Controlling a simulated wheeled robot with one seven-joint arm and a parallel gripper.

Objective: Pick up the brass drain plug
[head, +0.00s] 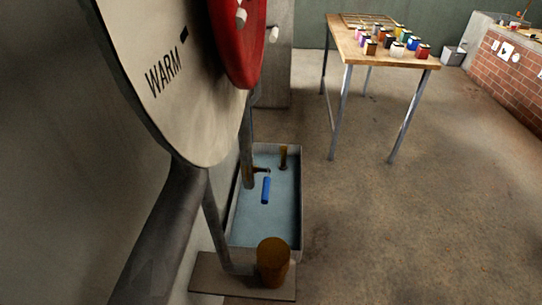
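A small brown, brass-like upright piece (283,157) stands at the far end of a grey trough (299,215) with a pale blue inside, right of centre at that end. It may be the brass drain plug, but it is too small to tell for certain. A larger brown cylinder (273,262) stands upright on a dark flat board (215,276) at the trough's near end. My gripper is not in view.
A blue cylinder (266,190) hangs over the trough near a brown post. A large "WARM" dial (150,110) with a red ring (226,40) blocks the left. A wooden table (375,50) holds several coloured containers. Open floor (400,230) lies to the right.

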